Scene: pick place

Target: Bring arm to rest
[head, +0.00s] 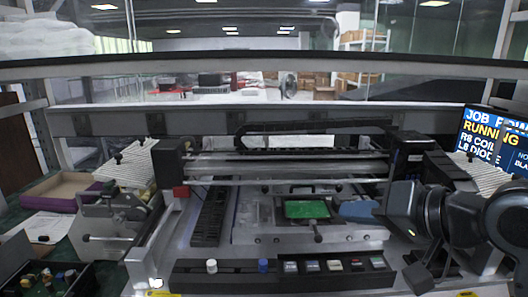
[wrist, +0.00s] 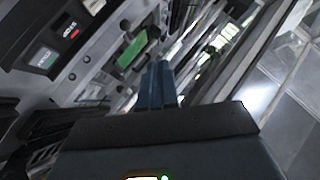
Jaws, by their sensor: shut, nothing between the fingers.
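My arm (head: 450,215) reaches in from the right in the head view. My gripper (head: 346,209) shows as a blue tip just right of a green board (head: 306,209) on the machine. In the wrist view my gripper (wrist: 163,68) has its two dark blue fingers together with nothing between them. The green board (wrist: 132,50) lies to the left of the fingers there. The fingers look apart from the board, but their height above the machine cannot be told.
A black panel (head: 225,281) with knobs and several buttons runs along the machine's front. A gantry rail (head: 285,167) crosses behind the board. A purple-edged box (head: 58,188) and a dark tray (head: 50,280) lie left. A screen (head: 495,140) stands right.

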